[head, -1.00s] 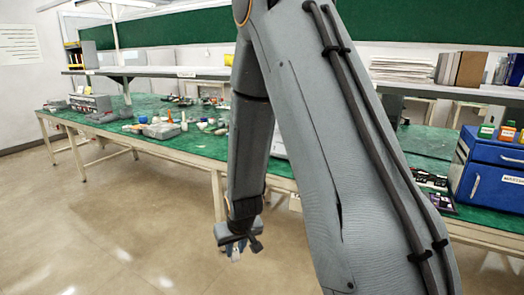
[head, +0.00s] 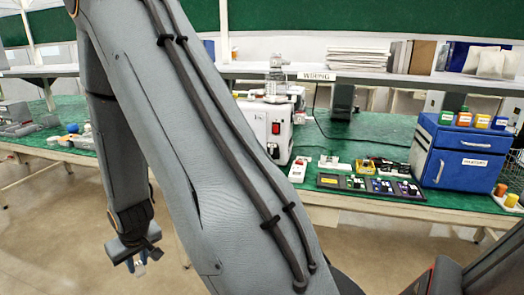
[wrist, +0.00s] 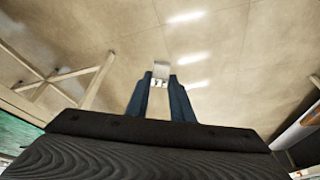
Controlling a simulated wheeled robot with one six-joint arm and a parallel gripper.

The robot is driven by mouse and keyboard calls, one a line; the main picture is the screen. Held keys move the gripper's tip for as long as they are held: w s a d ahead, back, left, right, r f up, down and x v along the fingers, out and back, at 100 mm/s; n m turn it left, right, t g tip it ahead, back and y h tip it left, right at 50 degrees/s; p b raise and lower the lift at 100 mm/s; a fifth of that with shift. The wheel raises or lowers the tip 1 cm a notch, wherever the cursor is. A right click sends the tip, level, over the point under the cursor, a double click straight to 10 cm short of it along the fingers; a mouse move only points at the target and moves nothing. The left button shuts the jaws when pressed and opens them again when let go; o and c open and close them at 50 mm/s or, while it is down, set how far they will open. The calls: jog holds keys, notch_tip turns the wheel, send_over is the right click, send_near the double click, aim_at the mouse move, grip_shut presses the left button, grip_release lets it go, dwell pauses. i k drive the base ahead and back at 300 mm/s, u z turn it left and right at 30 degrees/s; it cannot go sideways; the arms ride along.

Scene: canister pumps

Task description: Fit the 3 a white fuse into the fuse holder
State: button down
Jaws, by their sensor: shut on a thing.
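My gripper (head: 138,266) hangs low in front of the bench at the left of the head view. In the wrist view its two dark blue fingers (wrist: 160,80) are shut on a small white piece, the white fuse (wrist: 161,68), held at the fingertips above bare floor. Its rating cannot be read. I cannot tell which of these is the fuse holder.
A white machine with a red switch (head: 268,128) stands on the green bench (head: 375,135) behind these parts. A blue drawer cabinet (head: 462,152) with small coloured jars on top stands at right. A shelf (head: 385,84) runs above. The floor before the bench is clear.

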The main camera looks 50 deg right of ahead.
aim_at(273, 149)
jog(key=z, duration=0.3)
jog(key=i, duration=0.7)
jog(key=z, duration=0.5)
